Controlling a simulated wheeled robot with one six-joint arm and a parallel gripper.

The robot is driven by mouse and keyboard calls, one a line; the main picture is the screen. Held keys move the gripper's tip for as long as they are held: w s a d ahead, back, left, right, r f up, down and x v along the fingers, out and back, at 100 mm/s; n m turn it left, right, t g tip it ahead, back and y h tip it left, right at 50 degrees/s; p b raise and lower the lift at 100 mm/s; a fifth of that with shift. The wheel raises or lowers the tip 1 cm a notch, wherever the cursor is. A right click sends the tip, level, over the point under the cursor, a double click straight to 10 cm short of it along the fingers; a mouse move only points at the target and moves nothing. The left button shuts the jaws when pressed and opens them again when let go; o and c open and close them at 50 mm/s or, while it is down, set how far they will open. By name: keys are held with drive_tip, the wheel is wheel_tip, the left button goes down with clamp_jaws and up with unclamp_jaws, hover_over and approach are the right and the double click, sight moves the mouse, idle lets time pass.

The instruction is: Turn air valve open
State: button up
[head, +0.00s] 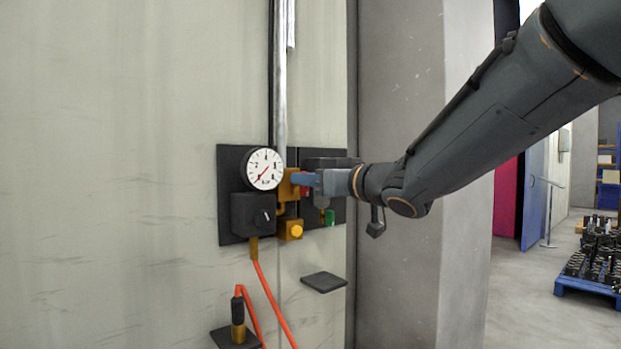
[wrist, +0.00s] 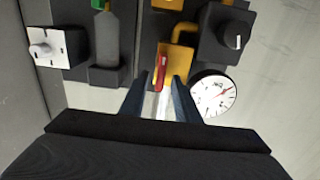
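The air valve is a yellow-brass fitting (head: 288,187) on a dark wall panel, just right of the pressure gauge (head: 264,169). Its red lever (wrist: 161,70) shows in the wrist view, and a small red part of it shows in the head view. My gripper (head: 301,180) reaches in from the right at the valve and hides part of it. In the wrist view my gripper (wrist: 159,84) is open, with one finger on each side of the red lever and gaps showing. I cannot tell whether a finger touches the lever. The gauge needle points to the lower left in the head view.
A dark box with a knob (head: 254,213) sits below the gauge. An orange hose (head: 272,302) hangs down. A small dark shelf (head: 324,282) juts out. A grey pillar (head: 400,90) stands right.

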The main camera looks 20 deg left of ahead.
clamp_jaws()
idle(0.3)
drive_tip(key=n+b, duration=0.4)
drive_tip(key=n, duration=0.2)
drive_tip(key=s+f+n+b, duration=0.1)
drive_tip(key=n+b, duration=0.3)
drive_tip(key=n, duration=0.2)
drive_tip(key=n+b, duration=0.4)
drive_tip(key=n, duration=0.1)
drive_tip(key=shift+s+a+f+n, duration=0.15)
drive_tip(key=shift+a+f+n, duration=0.15)
drive_tip(key=shift+n, duration=0.1)
idle(0.4)
